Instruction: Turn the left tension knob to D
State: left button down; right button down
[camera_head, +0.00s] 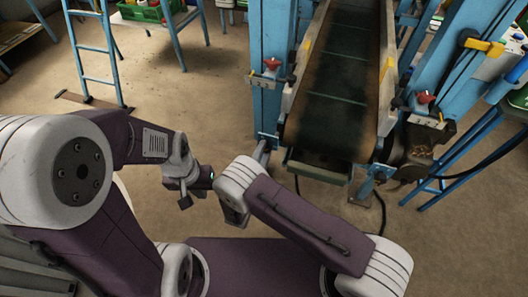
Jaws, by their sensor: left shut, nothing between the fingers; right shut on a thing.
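The left tension knob is a red star-shaped knob (272,65) on a bracket at the left side of the conveyor's near end. Its pointer and markings are too small to read. A second red knob (424,97) sits on the right side. My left gripper (184,199) is shut and empty, low and to the left of the conveyor, well apart from the left knob. My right gripper (234,214) hangs below its wrist, near my left one and well apart from both knobs. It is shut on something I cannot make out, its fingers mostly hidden.
The conveyor belt (336,100) runs away between blue posts (268,30). A yellow-handled lever (484,46) is at the right. A blue ladder (92,48) and a table with a green crate (140,12) stand back left. The floor (195,100) between is clear.

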jog(key=m, duration=0.4)
jog(key=shift+f+m+b, duration=0.1)
jog(key=shift+m+b, duration=0.2)
jog(key=shift+b, duration=0.05)
jog(key=m, duration=0.3)
jog(key=shift+m+b, duration=0.4)
jog(key=m+b, duration=0.1)
jog(key=m, duration=0.3)
jog(key=shift+m+b, duration=0.85)
jog(key=shift+m, duration=1.35)
jog(key=c, duration=0.9)
grip_release()
jog(key=shift+r, duration=0.2)
